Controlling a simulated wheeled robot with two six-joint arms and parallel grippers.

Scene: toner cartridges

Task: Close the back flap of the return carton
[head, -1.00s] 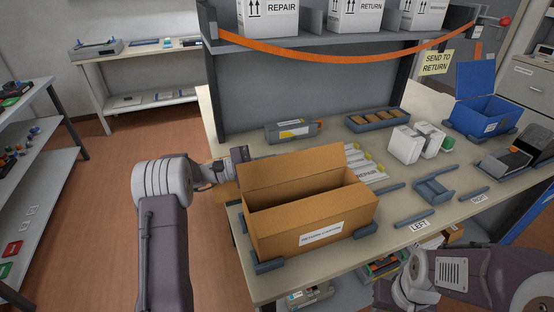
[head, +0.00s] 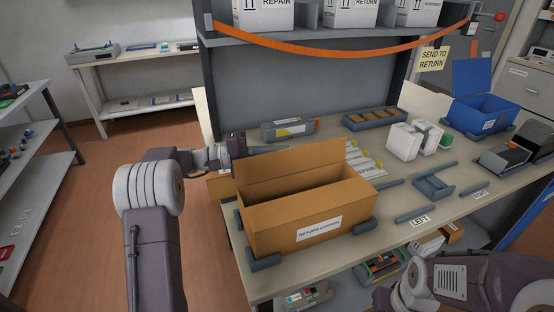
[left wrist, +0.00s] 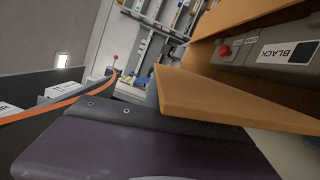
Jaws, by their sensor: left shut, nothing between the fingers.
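The return carton (head: 270,233) is a brown open box with a white label on its front, standing at the near left of the table. Its back flap (head: 290,172) stands up, leaning slightly back. My left gripper (head: 280,149) is shut and empty, behind the flap's top edge near its left half; I cannot tell whether it touches. In the left wrist view, a cardboard panel (left wrist: 230,100) juts across the middle. A grey cartridge labelled BLACK (left wrist: 265,52) shows between cardboard panels there. The carton's floor is hidden in the head view. My right gripper is outside the frames.
Grey corner stops (head: 265,262) hold the carton's base. A grey toner cartridge (head: 288,128) lies behind it. A shelf with an orange strap (head: 330,52) stands at the back. A blue bin (head: 483,112) is at the right.

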